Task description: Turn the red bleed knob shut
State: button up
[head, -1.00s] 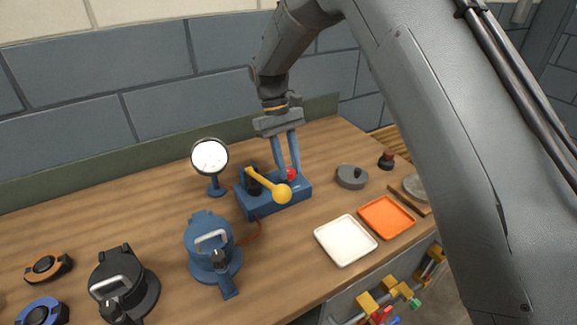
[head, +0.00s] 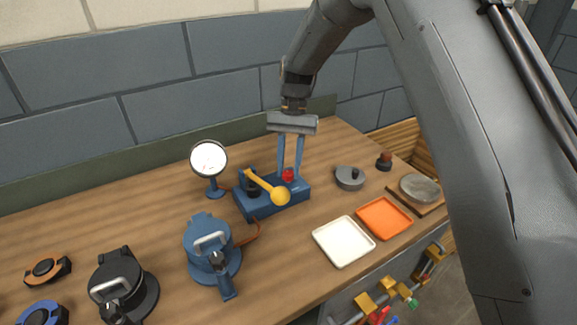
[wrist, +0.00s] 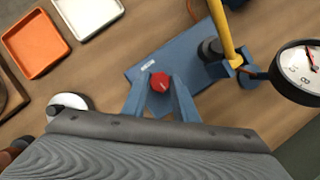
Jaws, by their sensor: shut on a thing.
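The red bleed knob (head: 288,175) sits on top of the blue pump block (head: 262,208), near its right end. My gripper (head: 288,174) reaches down from above with its blue fingers on either side of the knob, shut on it. In the wrist view the red knob (wrist: 159,82) shows between the two fingertips (wrist: 158,80), with a pale mark on its top. The pump's yellow lever (head: 265,187) slants across the block to the left of the fingers, and its round end hangs over the block's front.
A white-faced gauge (head: 209,159) stands left of the pump. A blue split casing (head: 211,243) with a handle is in front of it. White (head: 343,242) and orange (head: 384,217) trays and a grey lidded part (head: 349,178) lie to the right.

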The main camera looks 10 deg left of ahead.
jog(key=shift+m, duration=0.4)
jog(key=o, duration=1.1)
jog(key=shift+c, duration=0.2)
jog(key=b+v, duration=0.2)
jog(key=v, duration=0.6)
jog(key=shift+d, duration=0.15)
